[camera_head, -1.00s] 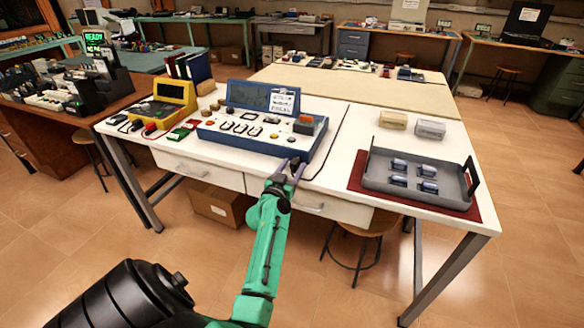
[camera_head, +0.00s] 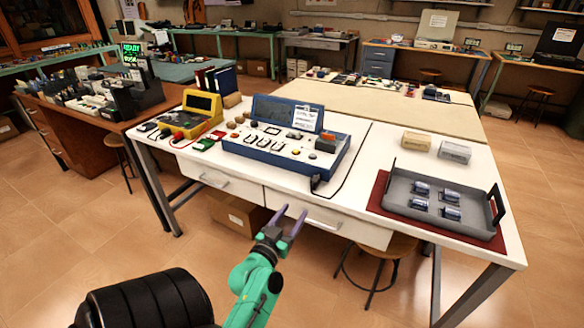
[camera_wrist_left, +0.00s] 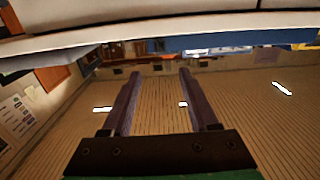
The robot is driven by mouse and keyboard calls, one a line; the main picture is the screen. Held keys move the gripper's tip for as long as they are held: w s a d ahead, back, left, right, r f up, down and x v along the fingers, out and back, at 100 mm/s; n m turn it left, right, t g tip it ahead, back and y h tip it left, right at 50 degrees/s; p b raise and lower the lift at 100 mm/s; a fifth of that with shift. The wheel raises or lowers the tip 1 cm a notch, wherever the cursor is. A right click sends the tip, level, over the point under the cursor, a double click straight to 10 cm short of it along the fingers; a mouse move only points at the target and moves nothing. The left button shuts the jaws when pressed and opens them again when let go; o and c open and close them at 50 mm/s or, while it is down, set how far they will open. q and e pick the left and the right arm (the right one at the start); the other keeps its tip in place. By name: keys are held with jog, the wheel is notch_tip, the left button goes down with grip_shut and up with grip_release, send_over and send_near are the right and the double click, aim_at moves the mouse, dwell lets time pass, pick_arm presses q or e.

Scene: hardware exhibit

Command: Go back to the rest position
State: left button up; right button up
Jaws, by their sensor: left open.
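My left gripper (camera_head: 290,221) is open and empty, in front of the white table's drawers and below the table's front edge in the head view. Its two purple-grey fingers stand apart with nothing between them in the left wrist view (camera_wrist_left: 158,95). The green arm comes up from the bottom of the head view. My right gripper is in neither view.
The white table (camera_head: 372,150) carries a blue console (camera_head: 262,157), a yellow device (camera_head: 187,124) and a grey tray (camera_head: 397,200) holding several small cylinders. Stools (camera_head: 372,272) stand under and around it. Open tiled floor (camera_head: 90,235) lies at the left front.

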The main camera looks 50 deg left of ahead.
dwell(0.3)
pick_arm(q)
jog(key=s+d+f+m+g+h+p, duration=0.1)
jog(key=s+d+f+g+h, duration=0.2)
jog(key=f, duration=0.7)
jog(key=s+d+f+m+g+h, duration=0.1)
jog(key=s+d+f+g, duration=0.1)
jog(key=d+f, duration=0.6)
jog(key=s+d+f+m+g+h+p, duration=0.1)
jog(key=s+d+f+g+h, duration=0.15)
jog(key=f, duration=1.05)
jog(key=s+f+m+g, duration=0.1)
jog(key=s+f+g, duration=0.3)
jog(key=s, duration=0.7)
jog(key=s+f+m+g, duration=0.2)
jog(key=s+f+g, duration=0.2)
jog(key=s+f, duration=0.4)
jog(key=s+a, duration=0.1)
jog(key=s, duration=0.3)
jog(key=shift+s+f+y+p, duration=0.2)
jog(key=shift+s+y+p, duration=0.1)
jog(key=shift+y+p, duration=0.1)
jog(key=shift+d+g, duration=0.1)
jog(key=shift+g, duration=0.15)
